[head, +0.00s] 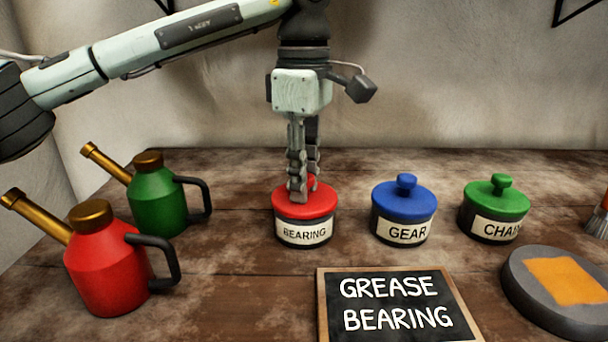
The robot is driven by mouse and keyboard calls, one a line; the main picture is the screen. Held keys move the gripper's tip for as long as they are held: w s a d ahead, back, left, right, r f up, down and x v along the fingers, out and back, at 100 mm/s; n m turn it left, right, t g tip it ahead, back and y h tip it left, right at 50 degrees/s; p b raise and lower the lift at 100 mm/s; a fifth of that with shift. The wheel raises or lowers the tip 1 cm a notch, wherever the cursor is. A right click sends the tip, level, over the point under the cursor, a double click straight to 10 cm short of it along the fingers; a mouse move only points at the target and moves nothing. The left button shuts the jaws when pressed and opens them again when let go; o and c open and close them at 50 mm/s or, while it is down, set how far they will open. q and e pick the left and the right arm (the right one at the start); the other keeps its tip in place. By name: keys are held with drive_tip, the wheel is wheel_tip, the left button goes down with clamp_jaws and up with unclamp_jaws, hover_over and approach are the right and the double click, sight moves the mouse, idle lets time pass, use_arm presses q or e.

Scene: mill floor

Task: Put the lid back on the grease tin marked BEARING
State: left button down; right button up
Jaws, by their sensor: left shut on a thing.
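The BEARING grease tin (304,233) stands upright on the bench, dark with a white label. Its red lid (288,206) sits on top of the tin and looks level. My left gripper (303,190) points straight down over the tin. Its fingers are shut on the lid's red knob, which they mostly hide. I cannot tell whether the lid is fully seated. My right gripper does not show in the head view.
The GEAR tin (407,232) with a blue lid and the CHAIN tin (490,229) with a green lid stand to the right. A chalkboard (397,304) reads GREASE BEARING in front. Red (108,265) and green (157,201) oil cans stand left. A round grey pad (530,290) lies right.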

use_arm(q)
drive_tip(key=c, duration=1.2)
unclamp_jaws()
drive_tip(key=shift+o, duration=0.2)
drive_tip(key=o, duration=0.4)
drive_tip(key=shift+r, duration=0.1)
drive_tip(key=shift+r+p, duration=1.9)
drive_tip(key=shift+r, duration=1.55)
